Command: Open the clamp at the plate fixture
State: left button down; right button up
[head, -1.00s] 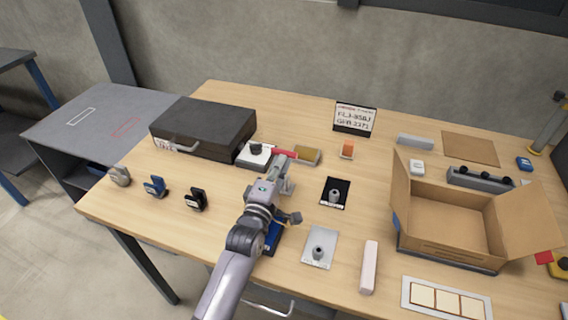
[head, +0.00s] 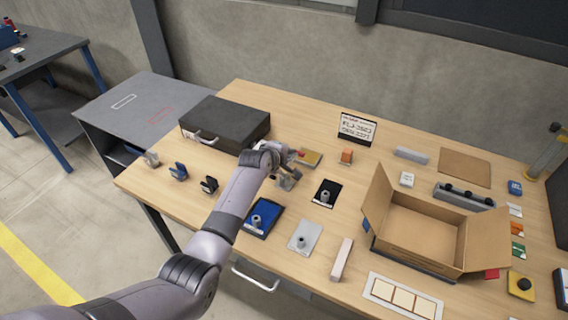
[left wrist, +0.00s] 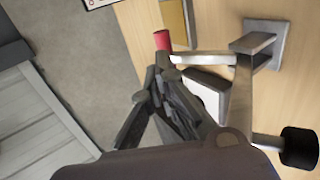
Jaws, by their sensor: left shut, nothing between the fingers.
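The clamp (head: 288,181) is a grey metal bracket with a red handle, at the back middle of the table, mostly hidden behind my left wrist in the head view. In the left wrist view its grey bracket (left wrist: 258,45) stands at the upper right, with a bar to a black tip (left wrist: 300,147). The red handle (left wrist: 162,40) shows just beyond my left gripper's dark fingertips (left wrist: 156,76). The fingers are shut and empty, close to the handle; I cannot tell if they touch it. A white block (left wrist: 208,92) sits beside the fingers. My right gripper is not in view.
Blue (head: 264,222), silver (head: 306,236) and black (head: 324,190) plates with posts lie in front. An open carton (head: 415,245) stands right.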

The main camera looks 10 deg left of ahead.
pick_arm(q)
jog(key=shift+w+f+g+y, duration=0.3)
jog(key=shift+w+f+g, duration=0.15)
jog(key=shift+w+g, duration=0.2)
jog(key=shift+w+f+g, duration=0.15)
jog(key=shift+w+g, duration=0.05)
jog(key=shift+g, duration=0.15)
jog(key=shift+w+d+f+g+b, duration=0.2)
jog(key=shift+w+g+b, duration=0.1)
jog(key=shift+g, duration=0.1)
jog(key=shift+f+g+y, duration=0.15)
jog(key=shift+g+y, duration=0.15)
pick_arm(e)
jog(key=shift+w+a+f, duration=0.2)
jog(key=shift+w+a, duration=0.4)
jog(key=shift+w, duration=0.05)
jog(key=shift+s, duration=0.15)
